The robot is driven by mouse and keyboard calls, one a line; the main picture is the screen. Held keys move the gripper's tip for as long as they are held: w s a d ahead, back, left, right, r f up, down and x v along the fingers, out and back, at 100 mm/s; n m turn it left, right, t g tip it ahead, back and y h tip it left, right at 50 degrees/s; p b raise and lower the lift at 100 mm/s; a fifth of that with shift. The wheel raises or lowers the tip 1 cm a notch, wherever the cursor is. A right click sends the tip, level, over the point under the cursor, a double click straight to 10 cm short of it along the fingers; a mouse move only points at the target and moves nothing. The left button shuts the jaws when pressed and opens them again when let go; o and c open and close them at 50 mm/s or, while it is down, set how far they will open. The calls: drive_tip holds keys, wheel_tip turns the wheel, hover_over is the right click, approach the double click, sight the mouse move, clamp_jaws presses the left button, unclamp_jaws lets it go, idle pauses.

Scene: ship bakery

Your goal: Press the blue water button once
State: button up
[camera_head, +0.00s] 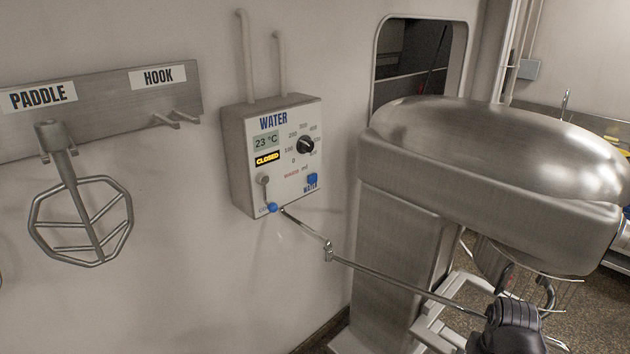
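The grey water box (238,160) is on the wall near the middle of the view, its front facing me and slightly right. The blue water button (312,179) is at the lower right of that front, above a small "WATER" label. Nothing touches it or covers it. The display reads 23 °C, with a "CLOSED" sign (267,159) under it. My gripper's fingers are not visible. A dark ribbed part (513,325) is at the bottom right, well apart from the button; I cannot tell whether it belongs to my arm.
A black dial (305,145) sits above the button, and a blue ball (272,207) at the box's bottom edge. A thin jointed pipe (400,283) runs from the box to the lower right. A large steel mixer (490,150) stands close on the right. A paddle (82,222) hangs left.

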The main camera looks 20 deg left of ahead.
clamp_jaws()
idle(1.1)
